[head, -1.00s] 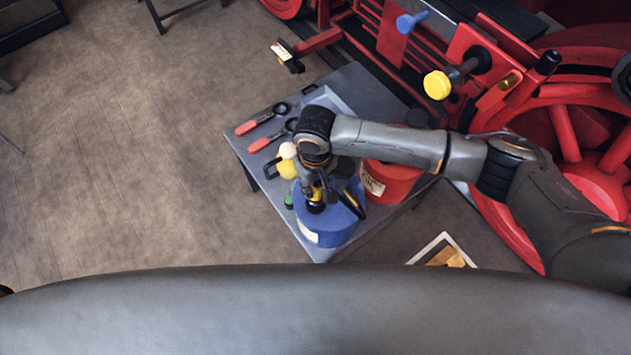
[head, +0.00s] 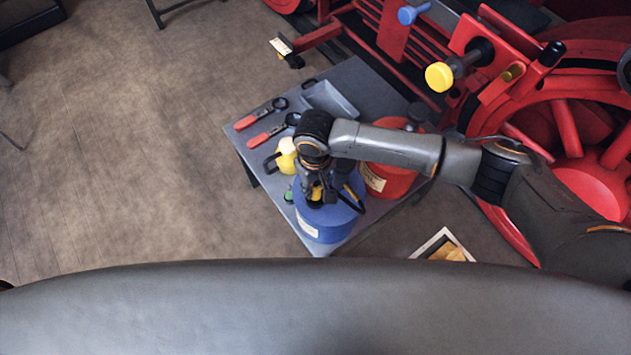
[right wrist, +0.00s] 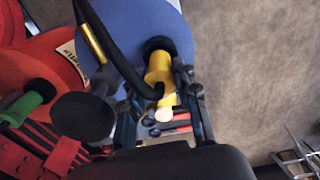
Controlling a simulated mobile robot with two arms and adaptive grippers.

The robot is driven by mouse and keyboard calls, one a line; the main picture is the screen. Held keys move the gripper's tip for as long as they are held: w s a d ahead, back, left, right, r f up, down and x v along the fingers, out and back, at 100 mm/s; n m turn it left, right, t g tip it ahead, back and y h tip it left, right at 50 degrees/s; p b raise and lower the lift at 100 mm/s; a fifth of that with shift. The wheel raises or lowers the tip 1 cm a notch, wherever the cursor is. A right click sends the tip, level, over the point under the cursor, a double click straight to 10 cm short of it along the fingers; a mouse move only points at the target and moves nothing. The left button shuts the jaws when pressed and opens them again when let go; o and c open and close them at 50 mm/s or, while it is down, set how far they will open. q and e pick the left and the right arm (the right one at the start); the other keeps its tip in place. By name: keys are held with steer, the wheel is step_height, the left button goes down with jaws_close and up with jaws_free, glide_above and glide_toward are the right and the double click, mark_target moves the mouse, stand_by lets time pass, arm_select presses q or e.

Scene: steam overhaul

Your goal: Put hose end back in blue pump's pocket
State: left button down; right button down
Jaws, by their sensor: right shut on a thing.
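The blue pump (head: 325,225) is a round blue drum with a white label, standing at the front corner of the grey table. My right gripper (head: 318,190) is over its top, pointing down. In the right wrist view my right gripper (right wrist: 165,100) is shut on the yellow hose end (right wrist: 159,70), and the black hose (right wrist: 105,45) curves away from it. The hose end's far tip meets a black ring (right wrist: 157,45) on the blue pump (right wrist: 125,25); I cannot tell how deep it sits. My left gripper is not in view.
A red pump (head: 388,182) stands close beside the blue one. A yellow can (head: 285,158), red-handled tools (head: 258,118) and a grey tray (head: 333,100) share the table (head: 355,78). Red machinery and a wheel (head: 575,125) stand at the right; the floor at left is open.

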stand_by(0.3)
steer(key=c, duration=0.9)
jaws_free()
step_height(320, 180, up, 12)
steer(key=shift+f, duration=0.1)
steer(key=shift+s+a, duration=0.1)
